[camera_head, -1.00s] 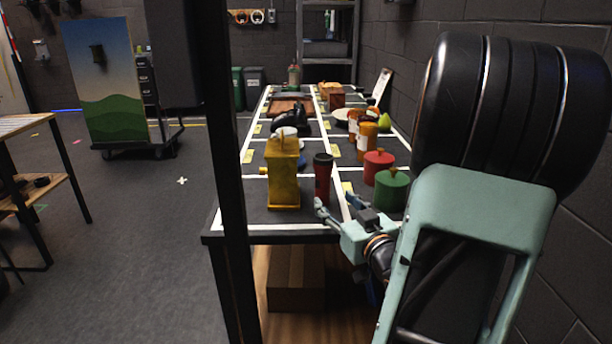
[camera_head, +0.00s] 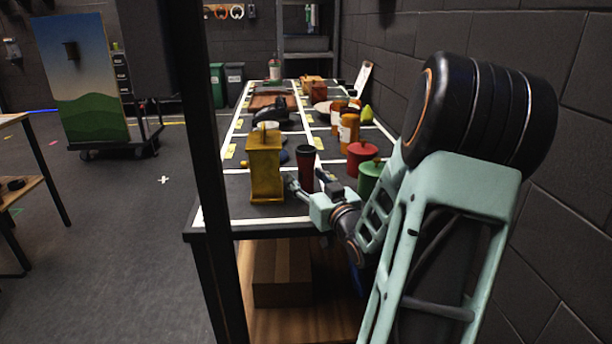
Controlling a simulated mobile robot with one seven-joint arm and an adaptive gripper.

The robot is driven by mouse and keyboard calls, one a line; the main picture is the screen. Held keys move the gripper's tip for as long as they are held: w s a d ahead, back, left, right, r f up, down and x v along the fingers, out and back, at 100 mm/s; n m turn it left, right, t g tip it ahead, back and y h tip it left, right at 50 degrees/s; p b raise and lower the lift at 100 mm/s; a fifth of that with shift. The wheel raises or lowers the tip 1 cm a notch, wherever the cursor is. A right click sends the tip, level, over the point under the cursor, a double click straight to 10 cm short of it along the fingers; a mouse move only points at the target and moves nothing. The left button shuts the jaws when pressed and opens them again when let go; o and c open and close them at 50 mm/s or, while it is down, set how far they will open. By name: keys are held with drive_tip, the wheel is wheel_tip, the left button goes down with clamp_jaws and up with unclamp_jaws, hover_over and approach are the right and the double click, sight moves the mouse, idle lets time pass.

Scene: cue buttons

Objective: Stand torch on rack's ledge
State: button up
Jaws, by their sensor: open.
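A dark red and black cylinder (camera_head: 305,166), likely the torch, stands upright on the near end of the long dark table, just right of a yellow box-shaped canister. My gripper (camera_head: 308,184) is open, low at the table's near end. Its fingers reach to either side of the cylinder's lower part. I cannot tell whether they touch it. A grey metal rack (camera_head: 306,56) with shelves stands at the far wall; I cannot tell whether its ledge is the one named.
The yellow canister (camera_head: 265,168) stands close to my gripper's left. A red pot (camera_head: 361,155) and a green pot (camera_head: 369,178) stand to the right. A dark post (camera_head: 211,180) crosses the view. Open floor (camera_head: 120,250) lies to the left.

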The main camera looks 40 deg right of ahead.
drive_tip(key=shift+w+d, duration=0.1)
drive_tip(key=shift+w, duration=0.4)
clamp_jaws()
drive_tip(key=shift+r, duration=0.1)
